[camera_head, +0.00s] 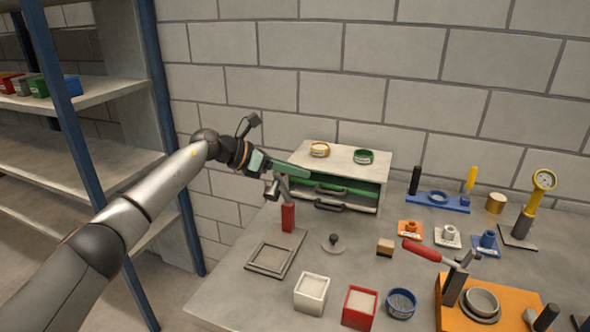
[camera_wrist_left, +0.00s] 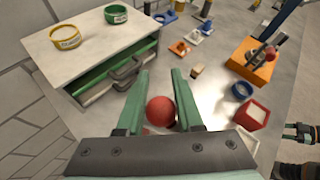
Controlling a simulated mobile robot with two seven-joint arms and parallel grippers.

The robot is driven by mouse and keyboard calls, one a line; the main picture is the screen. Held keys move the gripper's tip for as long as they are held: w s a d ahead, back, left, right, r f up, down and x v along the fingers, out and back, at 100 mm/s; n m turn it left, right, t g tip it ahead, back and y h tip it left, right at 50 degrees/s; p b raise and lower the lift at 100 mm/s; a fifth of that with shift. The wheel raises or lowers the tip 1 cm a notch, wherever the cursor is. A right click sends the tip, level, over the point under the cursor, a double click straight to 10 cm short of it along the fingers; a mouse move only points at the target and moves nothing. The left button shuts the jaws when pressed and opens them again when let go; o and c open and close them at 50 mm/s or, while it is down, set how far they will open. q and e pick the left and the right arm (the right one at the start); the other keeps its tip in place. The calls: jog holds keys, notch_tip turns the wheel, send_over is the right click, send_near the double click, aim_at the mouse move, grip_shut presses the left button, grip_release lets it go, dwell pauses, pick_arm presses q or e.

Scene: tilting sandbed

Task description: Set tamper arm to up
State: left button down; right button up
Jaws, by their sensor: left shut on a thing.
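What I take to be the tamper arm is a red grip (camera_head: 288,217) with a grey rod running up from it to the hand, above a grey framed base plate (camera_head: 275,256) on the bench. My left gripper (camera_head: 291,178) is at the top of this rod, in front of the drawer box. In the left wrist view a round red knob (camera_wrist_left: 160,111) sits between the green fingers, which flank it closely on both sides. The arm's hinge is not clear. Part of my right gripper (camera_wrist_left: 300,131) shows at the right edge of the left wrist view; its opening is unclear.
The drawer box (camera_head: 342,160) with yellow and green rings stands just behind the left gripper. In front are a white box (camera_head: 311,294), a red box (camera_head: 359,308) and a blue ring (camera_head: 401,302). An orange fixture (camera_head: 451,315) with a red-handled lever stands right.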

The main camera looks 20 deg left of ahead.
pick_arm(q)
jog(key=shift+s+a+f, duration=0.1)
jog(key=shift+a+f, duration=0.15)
jog(key=shift+f, duration=0.6)
jog(key=c, duration=0.7)
grip_release()
jog(key=shift+a, duration=0.1)
jog(key=shift+o, duration=0.8)
jog(key=shift+r, duration=0.1)
jog(key=shift+w+r, duration=0.2)
jog(key=s+a+r+p, duration=0.4)
jog(key=a+r, duration=0.4)
jog(key=a, duration=0.2)
jog(key=shift+s+r+p, duration=0.35)
jog(key=shift+s+r, duration=0.05)
jog(key=shift+s, duration=0.15)
jog(key=shift+d, duration=0.1)
